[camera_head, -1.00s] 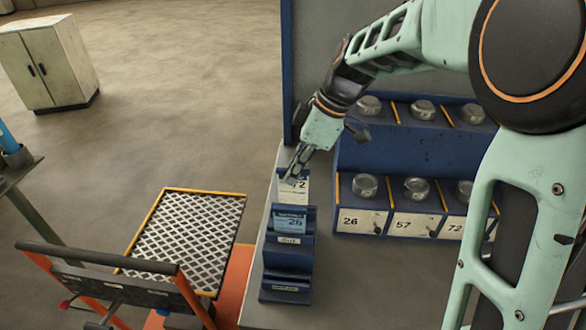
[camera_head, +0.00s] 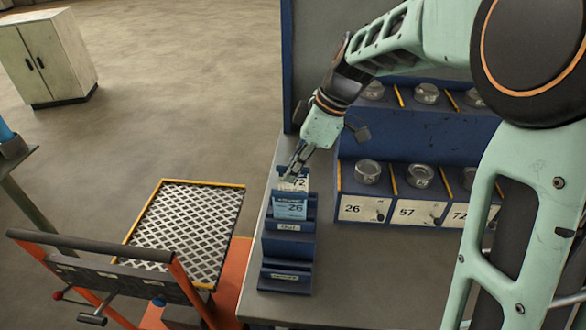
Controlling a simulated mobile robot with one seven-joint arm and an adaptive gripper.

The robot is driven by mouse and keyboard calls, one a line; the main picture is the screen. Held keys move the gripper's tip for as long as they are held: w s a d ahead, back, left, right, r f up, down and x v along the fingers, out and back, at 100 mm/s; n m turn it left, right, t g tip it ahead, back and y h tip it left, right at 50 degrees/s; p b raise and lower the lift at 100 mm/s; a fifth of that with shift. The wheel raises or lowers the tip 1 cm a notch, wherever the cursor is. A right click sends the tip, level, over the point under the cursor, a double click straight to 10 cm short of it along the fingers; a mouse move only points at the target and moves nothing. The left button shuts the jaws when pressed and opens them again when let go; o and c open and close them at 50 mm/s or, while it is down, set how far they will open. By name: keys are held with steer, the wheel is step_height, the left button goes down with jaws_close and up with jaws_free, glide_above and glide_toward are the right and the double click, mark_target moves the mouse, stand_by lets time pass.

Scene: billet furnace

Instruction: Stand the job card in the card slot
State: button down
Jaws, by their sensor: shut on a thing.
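A white card (camera_head: 294,184) marked 72 stands roughly upright at the back of the dark blue card rack (camera_head: 288,248). My gripper (camera_head: 297,170) is shut on its top edge from above. The lower part of this card is hidden behind a blue card (camera_head: 290,208) marked 26, which stands in front of it in the rack. I cannot tell whether the white card's bottom rests in the slot. The rack has small labels on its front steps.
A blue shelf unit with round metal pieces and bins labelled 26, 57 and 72 (camera_head: 413,210) stands right of the rack on the grey bench (camera_head: 375,285). An orange cart with a mesh top (camera_head: 190,222) is left of the bench. A pale cabinet (camera_head: 45,58) stands farther back.

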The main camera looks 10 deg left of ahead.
steer(key=c, duration=2)
jaws_free()
